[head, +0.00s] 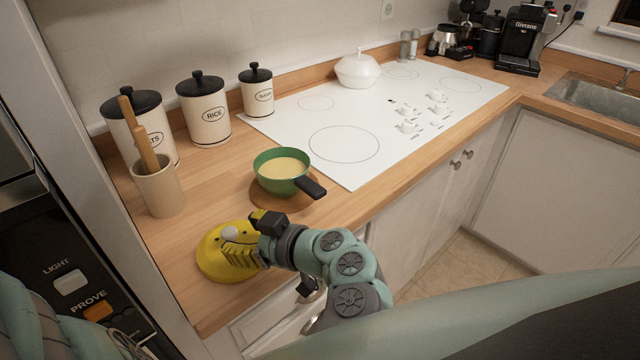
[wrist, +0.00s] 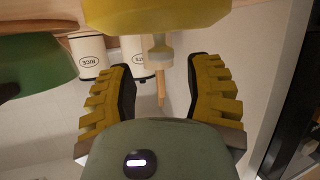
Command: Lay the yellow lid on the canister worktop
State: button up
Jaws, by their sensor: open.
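The yellow lid (head: 222,262) lies on the wooden canister worktop (head: 190,300) near its front left corner, with its pale knob (head: 229,233) up. My gripper (head: 243,238) is at the lid's right side, over its edge, with a finger in front of part of the lid. In the wrist view the scene is upside down. Whether a finger touches the knob cannot be told.
A green pan (head: 283,172) stands on a round wooden board behind my gripper. A utensil crock (head: 160,190) and several canisters, including the rice one (head: 204,112), stand along the back. A white hob (head: 375,115) lies to the right. Bare worktop surrounds the lid.

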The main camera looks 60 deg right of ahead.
jog(key=v, duration=0.7)
jog(key=shift+s+b, duration=0.3)
jog(key=shift+b, duration=0.15)
jog(key=shift+r, duration=0.1)
